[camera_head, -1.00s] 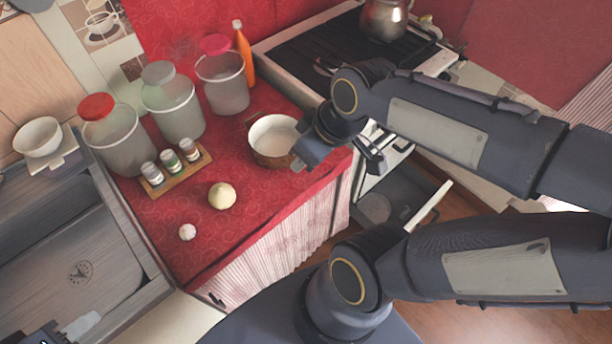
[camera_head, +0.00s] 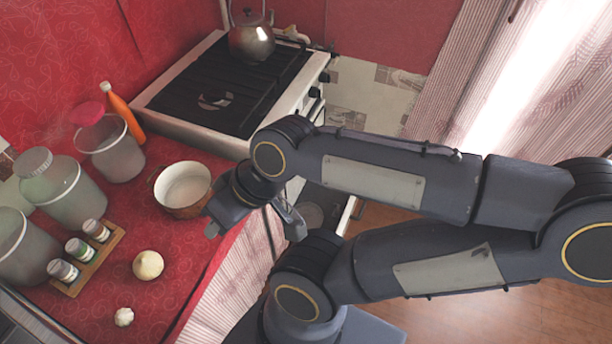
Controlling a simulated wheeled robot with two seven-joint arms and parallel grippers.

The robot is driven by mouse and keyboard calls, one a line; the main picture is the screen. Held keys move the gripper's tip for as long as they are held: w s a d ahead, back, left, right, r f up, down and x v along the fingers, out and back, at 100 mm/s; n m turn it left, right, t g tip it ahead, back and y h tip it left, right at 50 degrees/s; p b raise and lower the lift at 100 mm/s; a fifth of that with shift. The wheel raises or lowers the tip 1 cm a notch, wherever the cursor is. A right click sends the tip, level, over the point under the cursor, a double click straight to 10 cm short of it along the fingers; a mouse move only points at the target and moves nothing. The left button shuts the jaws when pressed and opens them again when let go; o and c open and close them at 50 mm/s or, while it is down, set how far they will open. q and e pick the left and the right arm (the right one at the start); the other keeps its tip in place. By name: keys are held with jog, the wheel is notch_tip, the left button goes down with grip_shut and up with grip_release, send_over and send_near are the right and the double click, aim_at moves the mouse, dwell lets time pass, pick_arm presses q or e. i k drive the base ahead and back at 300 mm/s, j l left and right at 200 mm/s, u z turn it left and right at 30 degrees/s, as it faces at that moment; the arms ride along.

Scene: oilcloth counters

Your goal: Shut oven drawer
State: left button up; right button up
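The oven drawer (camera_head: 326,198) is open below the stove (camera_head: 225,95). Its dark inside holds a round pan-like thing (camera_head: 312,214), and its pale front edge (camera_head: 348,215) shows to the right. My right arm hides much of the drawer. My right gripper (camera_head: 254,226) is empty, with its fingers spread apart. It is over the counter's right edge, left of the drawer and apart from its front. My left gripper is not in view.
A copper-coloured pot (camera_head: 183,190) stands on the red counter close to my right gripper. Jars, a spice rack (camera_head: 90,260), an onion (camera_head: 148,265) and garlic (camera_head: 124,317) are further left. A kettle (camera_head: 251,40) is on the stove. Wooden floor (camera_head: 480,320) shows at right.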

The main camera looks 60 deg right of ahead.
aim_at(325, 198)
jog(key=k+j+z, duration=0.3)
jog(key=k, duration=0.4)
jog(key=j+z, duration=0.1)
jog(key=z, duration=1.9)
jog(key=i+l, duration=0.15)
jog(key=i, duration=0.45)
jog(key=i+l, duration=0.15)
jog(key=i, duration=0.45)
